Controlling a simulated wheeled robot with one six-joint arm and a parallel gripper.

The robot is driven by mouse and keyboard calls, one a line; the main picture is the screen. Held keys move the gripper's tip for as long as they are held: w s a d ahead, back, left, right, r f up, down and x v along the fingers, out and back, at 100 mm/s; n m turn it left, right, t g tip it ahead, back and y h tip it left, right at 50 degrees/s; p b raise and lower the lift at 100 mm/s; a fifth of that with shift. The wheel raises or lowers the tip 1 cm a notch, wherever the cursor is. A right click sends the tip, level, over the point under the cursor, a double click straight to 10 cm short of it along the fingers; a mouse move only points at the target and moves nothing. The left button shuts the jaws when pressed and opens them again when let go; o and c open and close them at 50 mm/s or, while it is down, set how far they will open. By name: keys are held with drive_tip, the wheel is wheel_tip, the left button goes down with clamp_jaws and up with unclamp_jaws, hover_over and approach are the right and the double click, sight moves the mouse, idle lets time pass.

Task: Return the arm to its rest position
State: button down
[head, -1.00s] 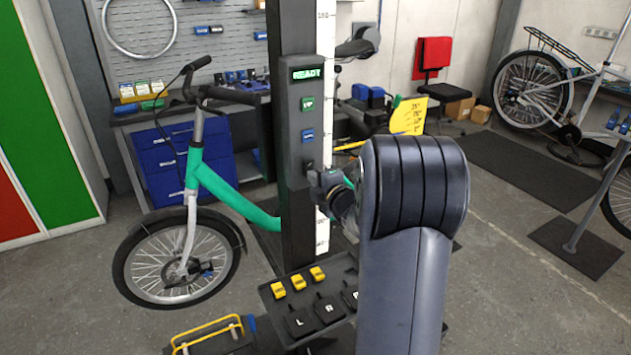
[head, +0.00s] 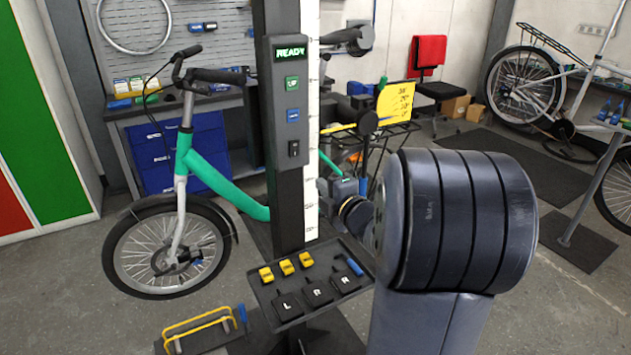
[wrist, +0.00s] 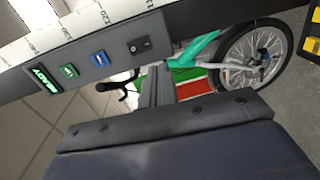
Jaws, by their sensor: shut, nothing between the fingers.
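My arm (head: 455,220) fills the lower right of the head view, its thick dark joint hiding part of the scene behind it. My gripper (head: 330,192) is small and partly hidden beyond it, beside the post's ruler strip, below and right of the control panel. It is shut and empty, apart from the panel. In the wrist view my gripper (wrist: 158,88) points toward the bike side. The control panel (head: 291,110) shows a lit READY display, a green button, a blue button and a black rocker switch (head: 294,148); the panel (wrist: 110,58) also shows in the wrist view.
A tray (head: 312,285) with yellow pieces and black L and R parts juts from the post. A green bike (head: 205,175) stands left of it. A yellow scale plate (head: 395,102) is behind.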

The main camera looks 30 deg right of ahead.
drive_tip(key=shift+s+f, duration=0.1)
drive_tip(key=shift+s, duration=0.75)
drive_tip(key=shift+w, duration=0.15)
